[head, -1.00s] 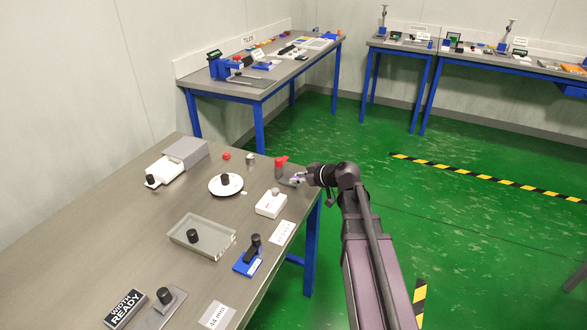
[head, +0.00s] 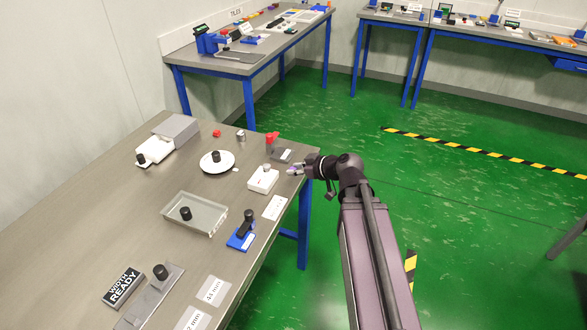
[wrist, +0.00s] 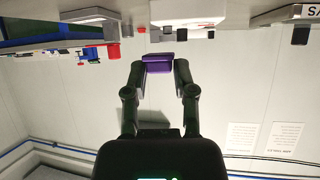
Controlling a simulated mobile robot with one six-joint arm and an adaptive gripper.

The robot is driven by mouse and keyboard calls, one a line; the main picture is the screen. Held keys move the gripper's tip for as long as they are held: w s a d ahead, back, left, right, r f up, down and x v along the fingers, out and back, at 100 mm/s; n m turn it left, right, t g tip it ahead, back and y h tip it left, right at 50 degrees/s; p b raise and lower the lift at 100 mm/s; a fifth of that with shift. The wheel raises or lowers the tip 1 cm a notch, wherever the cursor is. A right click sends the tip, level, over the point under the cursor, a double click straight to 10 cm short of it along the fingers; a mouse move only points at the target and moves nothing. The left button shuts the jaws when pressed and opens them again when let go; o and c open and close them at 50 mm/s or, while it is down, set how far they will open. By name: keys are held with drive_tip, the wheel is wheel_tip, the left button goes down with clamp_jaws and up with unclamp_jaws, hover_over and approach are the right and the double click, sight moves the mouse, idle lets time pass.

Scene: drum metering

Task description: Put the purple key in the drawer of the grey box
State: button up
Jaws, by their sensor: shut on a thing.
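The purple key (wrist: 158,64) is between the two fingertips of my gripper (wrist: 157,70) in the wrist view. In the head view my gripper (head: 296,171) is at the right edge of the near table, with a small bit of purple at its tip. The grey box (head: 178,127) stands at the far left of this table. Its white drawer (head: 155,149) is pulled out toward the lower left and has a black knob (head: 141,159). The gripper is well to the right of the box, apart from it. The inside of the drawer is too small to make out.
Between gripper and box stand a white block (head: 263,182), a red-topped item (head: 271,140), a white round dish (head: 217,163) with a black knob and a small red piece (head: 217,133). A clear tray (head: 194,216) and a blue item (head: 241,239) lie nearer. The table's left middle is bare.

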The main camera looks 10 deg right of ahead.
drive_tip(key=shift+r, duration=0.1)
idle(0.3)
wheel_tip(320, 180, up, 11)
drive_tip(key=p, duration=1.1)
drive_tip(key=shift+f, duration=0.2)
